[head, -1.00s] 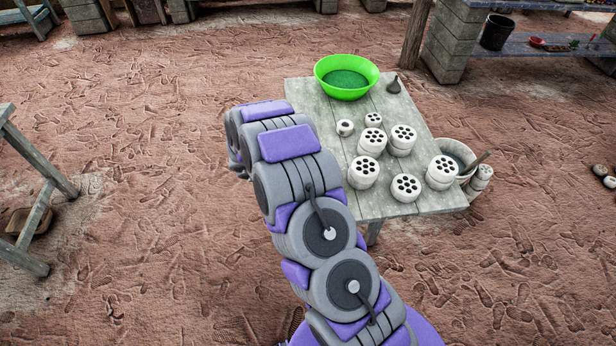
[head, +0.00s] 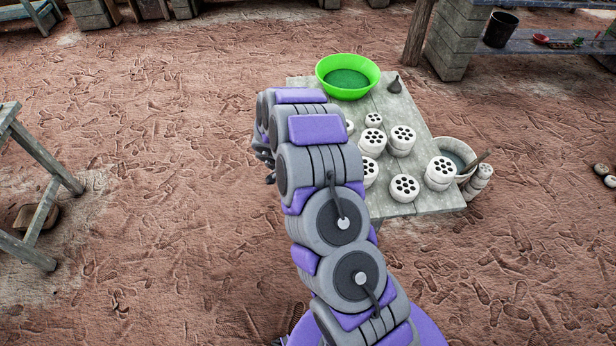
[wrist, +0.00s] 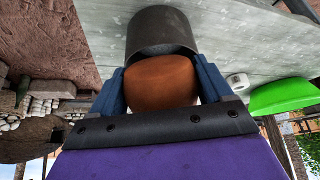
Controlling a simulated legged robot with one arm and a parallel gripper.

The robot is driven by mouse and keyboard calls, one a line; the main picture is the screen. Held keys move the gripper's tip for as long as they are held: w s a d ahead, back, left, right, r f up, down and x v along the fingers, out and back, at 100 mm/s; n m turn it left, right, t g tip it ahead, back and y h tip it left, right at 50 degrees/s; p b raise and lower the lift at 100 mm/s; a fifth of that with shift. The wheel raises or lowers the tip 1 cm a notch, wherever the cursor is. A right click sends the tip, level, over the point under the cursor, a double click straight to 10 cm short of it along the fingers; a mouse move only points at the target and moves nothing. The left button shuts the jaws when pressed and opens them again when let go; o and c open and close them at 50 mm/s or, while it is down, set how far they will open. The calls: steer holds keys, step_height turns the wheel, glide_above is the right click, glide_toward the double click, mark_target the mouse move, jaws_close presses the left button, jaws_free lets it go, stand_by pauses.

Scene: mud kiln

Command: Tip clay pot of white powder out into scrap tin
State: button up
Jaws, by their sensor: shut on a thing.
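In the wrist view the clay pot (wrist: 160,82), rounded and orange-brown, is between the two blue fingers of my gripper (wrist: 161,72), which is shut on it. The wrist picture is upside down, with sky at the bottom, so my wrist is rolled over. The pot's mouth and the white powder in it cannot be seen clearly. A dark grey cylinder, the scrap tin (wrist: 161,28), stands at the table right beyond the pot and lines up with it. I cannot tell whether they touch. In the head view my arm hides the pot and tin.
The grey table (head: 425,140) bears a green bowl (head: 347,88), several white perforated cylinders (head: 402,137) and a small dark flask (head: 395,86). A pale bucket (head: 455,150) stands by its right edge. The ground left of the table is open up to a wooden stand (head: 40,160).

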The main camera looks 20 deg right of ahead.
steer(key=shift+d+y+p, duration=0.25)
steer(key=shift+y+p, duration=0.05)
steer(key=shift+p, duration=0.1)
steer(key=shift+a+r+y+p, duration=0.1)
steer(key=shift+a+y+p, duration=0.25)
steer(key=shift+y+p, duration=0.2)
steer(key=shift+w+d+p, duration=0.1)
steer(key=shift+d+p, duration=0.05)
steer(key=shift+p, duration=0.5)
steer(key=shift+y+p, duration=0.35)
steer(key=shift+p, duration=0.3)
steer(key=shift+d+p, duration=0.1)
steer(key=shift+p, duration=1.2)
steer(key=shift+y+b, duration=0.4)
steer(key=shift+w+d+y+b, duration=0.1)
steer(key=shift+d+y+b, duration=0.35)
steer(key=shift+b, duration=1.5)
